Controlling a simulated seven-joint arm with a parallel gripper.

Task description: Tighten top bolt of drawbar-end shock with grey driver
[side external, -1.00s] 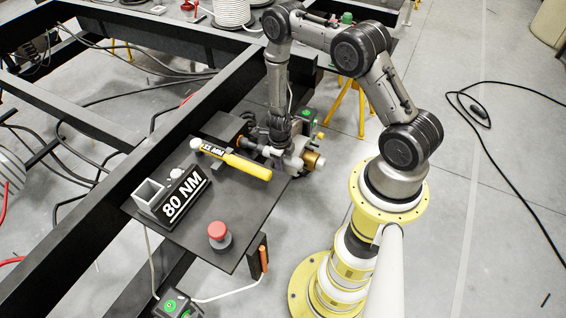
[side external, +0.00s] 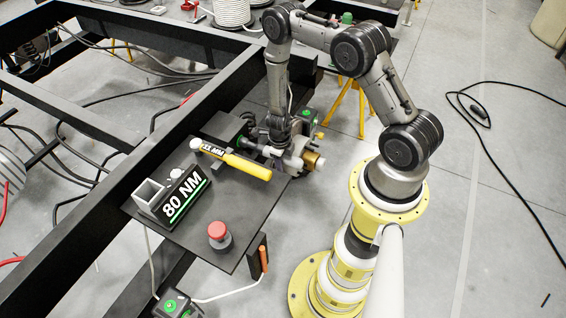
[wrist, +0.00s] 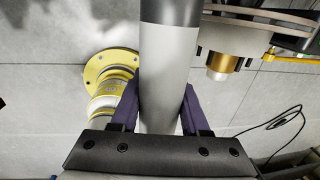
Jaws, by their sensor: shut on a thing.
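The grey driver (wrist: 168,65) is a thick cylinder, light grey with a darker section at the top of the wrist view. My gripper (wrist: 162,105) is shut on it, with a purple finger on each side. In the side view my gripper (side external: 277,146) is low beside the black plate's far edge. The driver (side external: 270,152) lies roughly level there, with a green lit ring towards its dark left end. The shock and its top bolt are hidden or too small to make out, so I cannot tell how the driver tip meets the bolt.
A black plate (side external: 207,245) carries the "80 NM" sign (side external: 184,196), a yellow-handled tool (side external: 247,167) and a red button (side external: 218,231). A brass-coloured cylinder (side external: 313,161) is just right of my gripper. Black chassis beams (side external: 115,208) run on the left.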

